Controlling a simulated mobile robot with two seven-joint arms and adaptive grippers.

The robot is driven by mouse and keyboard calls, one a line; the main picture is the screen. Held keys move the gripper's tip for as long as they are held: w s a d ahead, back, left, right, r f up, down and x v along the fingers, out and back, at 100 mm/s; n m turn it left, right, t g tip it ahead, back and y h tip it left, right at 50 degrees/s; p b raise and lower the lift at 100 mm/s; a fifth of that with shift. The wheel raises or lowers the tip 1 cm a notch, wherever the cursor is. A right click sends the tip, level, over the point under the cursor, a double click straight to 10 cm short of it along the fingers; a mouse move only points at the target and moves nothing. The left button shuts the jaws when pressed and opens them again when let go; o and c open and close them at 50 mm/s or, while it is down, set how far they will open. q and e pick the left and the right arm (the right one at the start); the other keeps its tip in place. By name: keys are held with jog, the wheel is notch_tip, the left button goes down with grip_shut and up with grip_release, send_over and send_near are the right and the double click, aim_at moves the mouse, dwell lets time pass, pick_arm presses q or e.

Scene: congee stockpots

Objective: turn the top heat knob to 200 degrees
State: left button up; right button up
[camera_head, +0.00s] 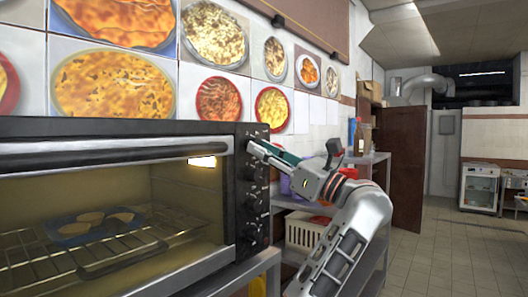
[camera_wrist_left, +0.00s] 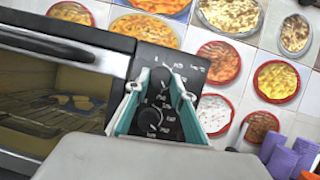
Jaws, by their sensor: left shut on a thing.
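The black oven (camera_head: 120,128) stands at the left, with a column of dark knobs on its right-hand control panel (camera_head: 251,215). My left gripper (camera_head: 262,148) is at the top of this panel, its fingers shut on the top heat knob. In the left wrist view, the top heat knob (camera_wrist_left: 160,77) sits between the tips of the left gripper (camera_wrist_left: 164,84). White dial markings show around it, too small to read surely. A lower knob (camera_wrist_left: 150,119) shows between the fingers, nearer my wrist. My right gripper is not in view.
The oven's glass door is closed; a blue tray (camera_head: 82,227) with food lies on the rack inside. Shelves with a white basket (camera_head: 306,231) stand beyond my arm. Purple containers (camera_wrist_left: 290,158) are right of the oven. The tiled floor at the right is clear.

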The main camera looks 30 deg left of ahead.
pick_arm(q)
jog(key=shift+w+r+n+g+h+b, duration=0.2)
jog(key=shift+n+g, duration=0.3)
jog(key=shift+n, duration=0.55)
jog(key=shift+s+f+n+g+h+b, duration=0.15)
jog(key=shift+n+g+b, duration=0.3)
jog(key=shift+n, duration=0.65)
jog(key=shift+w+r+n+g+h+b, duration=0.15)
jog(key=shift+n+g, duration=0.4)
jog(key=shift+n, duration=0.5)
jog(key=shift+f, duration=0.1)
jog(key=o, duration=1.1)
jog(key=v, duration=1.2)
jog(key=shift+f, duration=0.1)
